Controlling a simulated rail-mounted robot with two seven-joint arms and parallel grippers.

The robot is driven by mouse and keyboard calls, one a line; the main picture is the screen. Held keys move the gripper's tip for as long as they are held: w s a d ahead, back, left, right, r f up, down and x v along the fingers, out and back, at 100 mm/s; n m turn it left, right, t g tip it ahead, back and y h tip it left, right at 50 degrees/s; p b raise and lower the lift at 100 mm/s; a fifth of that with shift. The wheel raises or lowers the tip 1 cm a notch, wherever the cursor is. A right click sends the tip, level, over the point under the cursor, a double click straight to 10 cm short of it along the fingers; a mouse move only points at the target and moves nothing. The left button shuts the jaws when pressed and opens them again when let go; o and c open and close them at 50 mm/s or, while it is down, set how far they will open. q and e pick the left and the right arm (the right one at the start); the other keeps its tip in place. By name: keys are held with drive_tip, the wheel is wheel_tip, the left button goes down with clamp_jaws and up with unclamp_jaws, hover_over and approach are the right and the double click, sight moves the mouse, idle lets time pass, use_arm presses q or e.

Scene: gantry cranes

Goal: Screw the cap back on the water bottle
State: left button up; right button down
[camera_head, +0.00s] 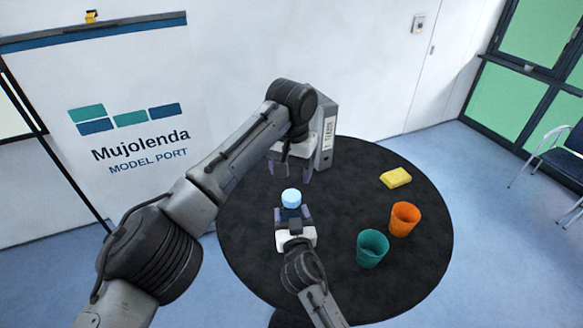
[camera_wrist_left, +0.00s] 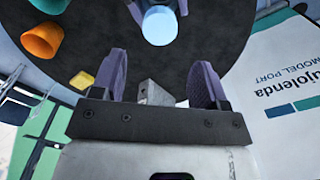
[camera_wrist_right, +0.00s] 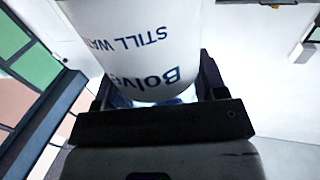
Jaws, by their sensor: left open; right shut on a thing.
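A water bottle stands upright in my right gripper (camera_head: 292,213). In the head view, its round light blue top (camera_head: 291,197) shows above the fingers. I cannot tell whether this is the cap or how it is seated. In the right wrist view, the bottle's white label (camera_wrist_right: 140,40) with dark blue lettering shows between the fingers. My left gripper (camera_head: 290,173) is open and empty, behind the bottle in the head view. In the left wrist view, the light blue top (camera_wrist_left: 160,25) is apart from the open fingers (camera_wrist_left: 160,75). No separate cap shows.
A round black table (camera_head: 245,235) bears a teal cup (camera_head: 372,248), an orange cup (camera_head: 404,219) and a yellow block (camera_head: 396,178) on the right. A grey box (camera_head: 327,135) stands at the back near my left gripper. The table's left part is clear.

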sight(291, 195)
use_arm(q)
drive_tip(key=shift+f, duration=4)
drive_tip(key=shift+c, duration=0.4)
drive_tip(key=c, duration=0.9)
drive_tip(key=o, duration=1.1)
wheel_tip(291, 195, up, 12)
drive_tip(key=shift+r, duration=0.1)
